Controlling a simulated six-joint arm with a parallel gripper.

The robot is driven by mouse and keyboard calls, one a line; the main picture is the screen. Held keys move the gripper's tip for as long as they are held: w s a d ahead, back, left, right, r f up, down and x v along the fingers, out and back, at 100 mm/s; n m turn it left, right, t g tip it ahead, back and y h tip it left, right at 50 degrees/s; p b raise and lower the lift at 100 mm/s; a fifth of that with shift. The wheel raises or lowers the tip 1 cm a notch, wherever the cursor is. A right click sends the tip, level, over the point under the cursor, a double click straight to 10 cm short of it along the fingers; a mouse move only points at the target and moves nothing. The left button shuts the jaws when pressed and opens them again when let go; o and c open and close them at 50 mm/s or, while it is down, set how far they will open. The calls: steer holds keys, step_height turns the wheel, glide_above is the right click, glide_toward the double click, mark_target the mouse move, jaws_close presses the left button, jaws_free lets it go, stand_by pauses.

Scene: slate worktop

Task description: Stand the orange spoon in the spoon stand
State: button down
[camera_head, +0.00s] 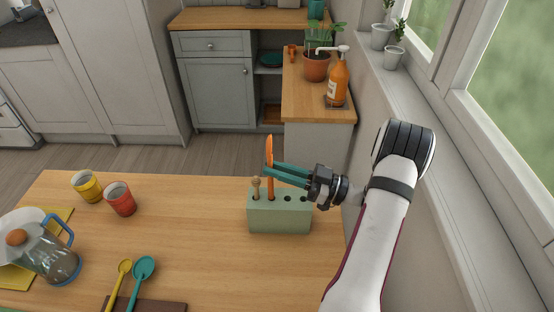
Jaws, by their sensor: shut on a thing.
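The orange spoon (269,152) is upright, bowl end up, with my gripper (268,174) shut on its handle. The pale green spoon stand (279,216) is on the wooden table near its right edge. The spoon's lower end meets the stand's top at the second hole from the left; I cannot tell how deep it goes. A wooden utensil (256,186) stands in the leftmost hole. Two holes to the right look empty. My gripper comes in from the right, above the stand.
A yellow cup (87,187) and a red cup (120,199) stand at the left, with a glass jug (52,258) nearer. A yellow spoon (119,279) and a teal spoon (141,274) lie at the front. The table between cups and stand is clear.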

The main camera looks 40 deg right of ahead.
steer(key=shift+f, duration=2.8)
steer(key=c, duration=0.8)
jaws_free()
